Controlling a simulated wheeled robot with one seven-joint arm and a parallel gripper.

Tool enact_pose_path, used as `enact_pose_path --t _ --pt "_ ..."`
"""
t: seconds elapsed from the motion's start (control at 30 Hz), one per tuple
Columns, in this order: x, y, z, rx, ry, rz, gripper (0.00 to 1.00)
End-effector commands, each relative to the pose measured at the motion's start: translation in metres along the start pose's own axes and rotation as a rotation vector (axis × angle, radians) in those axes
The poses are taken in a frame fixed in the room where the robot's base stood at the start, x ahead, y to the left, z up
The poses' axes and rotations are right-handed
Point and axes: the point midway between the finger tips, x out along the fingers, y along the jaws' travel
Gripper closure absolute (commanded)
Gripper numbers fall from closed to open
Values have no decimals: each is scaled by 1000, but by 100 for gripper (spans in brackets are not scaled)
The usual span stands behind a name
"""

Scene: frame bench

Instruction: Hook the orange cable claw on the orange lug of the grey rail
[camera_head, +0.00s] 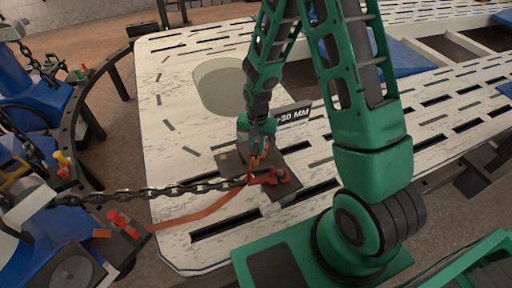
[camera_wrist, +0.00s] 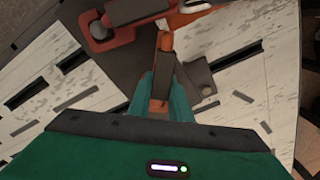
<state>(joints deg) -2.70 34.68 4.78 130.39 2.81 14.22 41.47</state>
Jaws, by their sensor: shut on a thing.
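My gripper (camera_head: 256,148) points down over the bench, shut on a slim orange piece that I take for the cable claw (camera_head: 256,160). In the wrist view my gripper (camera_wrist: 162,95) has this claw (camera_wrist: 164,42) between its green fingers, its orange end reaching forward past the tips. An orange-red fitting (camera_head: 275,177), which may be the lug, sits on a dark grey plate (camera_head: 285,158) just below the gripper. It shows in the wrist view (camera_wrist: 106,38) at the top left, near the claw's tip. Whether claw and fitting touch, I cannot tell.
A steel chain (camera_head: 165,191) runs from the left to the orange-red fitting. An orange strap (camera_head: 205,213) lies across the pale slotted bench (camera_head: 180,130). Blue machinery (camera_head: 35,95) stands at the left.

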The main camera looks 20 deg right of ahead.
Motion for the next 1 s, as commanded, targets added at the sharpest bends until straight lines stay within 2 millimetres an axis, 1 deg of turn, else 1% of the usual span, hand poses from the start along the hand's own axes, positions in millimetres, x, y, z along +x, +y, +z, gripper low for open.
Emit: enact_pose_path --t 0.17,0.2,0.23,0.27,0.53,0.67,0.77,1.0 --pt "0 0 0 0 1 -1 100" --pt "0 0 0 0 0 -1 73" --pt "0 0 0 0 0 0 65" --pt "0 0 0 0 0 0 60" --pt "0 0 0 0 -1 1 60" --pt "-5 0 0 0 0 0 60" --pt "-16 -1 -1 0 2 -2 60" --pt "-57 -1 -1 0 3 -3 60"
